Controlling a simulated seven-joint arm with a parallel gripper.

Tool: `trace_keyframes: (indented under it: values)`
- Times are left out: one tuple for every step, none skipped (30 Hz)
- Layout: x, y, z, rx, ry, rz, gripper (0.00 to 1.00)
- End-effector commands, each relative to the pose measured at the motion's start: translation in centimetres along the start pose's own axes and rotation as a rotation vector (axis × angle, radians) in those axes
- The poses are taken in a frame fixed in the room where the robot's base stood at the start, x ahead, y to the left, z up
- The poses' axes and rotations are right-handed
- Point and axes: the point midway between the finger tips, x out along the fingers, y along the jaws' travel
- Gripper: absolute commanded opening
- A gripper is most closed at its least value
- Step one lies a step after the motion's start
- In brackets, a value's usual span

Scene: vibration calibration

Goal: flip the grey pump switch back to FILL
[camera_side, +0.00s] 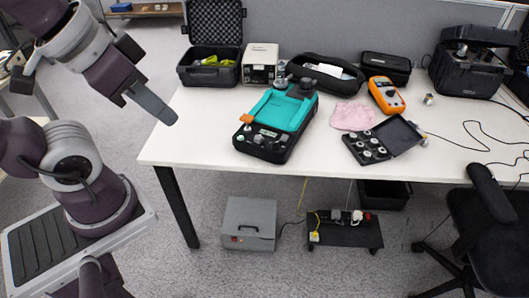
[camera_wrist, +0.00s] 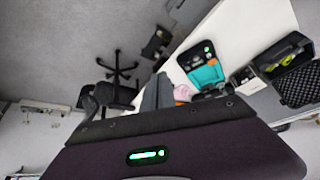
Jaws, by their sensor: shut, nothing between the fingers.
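A black and teal instrument (camera_side: 282,108) lies on the white table, left of its middle. Its near end carries a small dark display, several knobs and an orange part (camera_side: 246,119). I cannot make out a grey pump switch or its setting among these small controls. The instrument also shows in the wrist view (camera_wrist: 205,73), small and turned. My gripper (camera_side: 170,116) is in the air to the left of the table, apart from the instrument, shut and empty. Its grey fingers also show in the wrist view (camera_wrist: 157,92).
Behind the instrument stand an open black case (camera_side: 212,57), a cream box (camera_side: 261,63) and a black pouch (camera_side: 318,72). To its right lie a pink cloth (camera_side: 352,116), an orange multimeter (camera_side: 385,95) and an open case of round parts (camera_side: 368,148). The table's left front corner is clear.

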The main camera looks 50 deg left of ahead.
Motion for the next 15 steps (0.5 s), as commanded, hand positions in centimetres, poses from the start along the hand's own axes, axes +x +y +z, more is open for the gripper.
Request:
trace_keyframes:
  values:
    - [0.0, 0.0, 0.0, 0.000, 0.000, 0.000, 0.00]
    - [0.0, 0.0, -0.1, 0.000, 0.000, 0.000, 0.00]
    - [0.0, 0.0, -0.1, -0.001, 0.000, 0.000, 0.00]
    - [0.0, 0.0, -0.1, -0.004, -0.001, 0.001, 0.00]
    - [0.0, 0.0, -0.3, -0.013, -0.003, 0.002, 0.00]
    - [0.0, 0.0, -0.9, -0.038, -0.009, 0.006, 0.00]
    - [0.0, 0.0, -1.6, -0.070, -0.017, 0.011, 0.00]
    - [0.0, 0.0, -2.5, -0.114, -0.028, 0.017, 0.00]
    - [0.2, -0.1, -4.1, -0.193, -0.047, 0.025, 0.00]
    - [0.5, -0.2, -5.5, -0.264, -0.063, 0.030, 0.00]
    - [0.9, -0.4, -7.1, -0.343, -0.081, 0.033, 0.00]
    - [1.8, -0.7, -9.4, -0.457, -0.106, 0.034, 0.00]
    - [2.5, -1.0, -11.0, -0.544, -0.125, 0.031, 0.00]
    - [3.4, -1.4, -12.6, -0.630, -0.141, 0.026, 0.00]
    - [4.8, -2.0, -14.7, -0.742, -0.163, 0.014, 0.00]
